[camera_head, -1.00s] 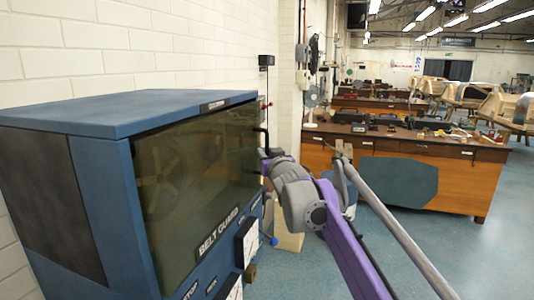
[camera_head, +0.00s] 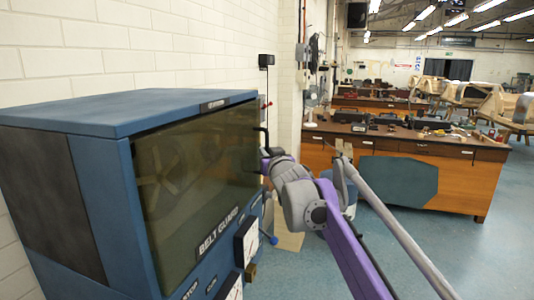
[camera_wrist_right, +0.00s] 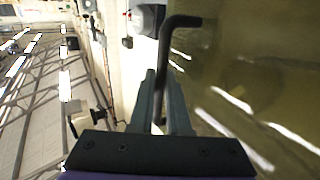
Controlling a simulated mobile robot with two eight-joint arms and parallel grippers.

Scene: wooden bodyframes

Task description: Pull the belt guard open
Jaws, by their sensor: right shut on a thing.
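The belt guard (camera_head: 200,170) is a tinted see-through panel on the front of a blue cabinet (camera_head: 110,110). It looks flush with the cabinet front. A black bar handle (camera_head: 264,133) stands at its far right edge. In the right wrist view, the handle (camera_wrist_right: 165,55) runs down between the fingers of my right gripper (camera_wrist_right: 160,88), which is shut on it. In the head view, my right gripper (camera_head: 265,160) is at the lower part of the handle, its fingertips partly hidden by my purple and grey arm. My left gripper is not in view.
Below the panel are white gauges (camera_head: 246,242) and a label strip on the cabinet. A white brick wall (camera_head: 150,50) stands behind. Wooden workbenches (camera_head: 400,165) stand further back. Blue floor (camera_head: 430,235) to the right of my arm is clear.

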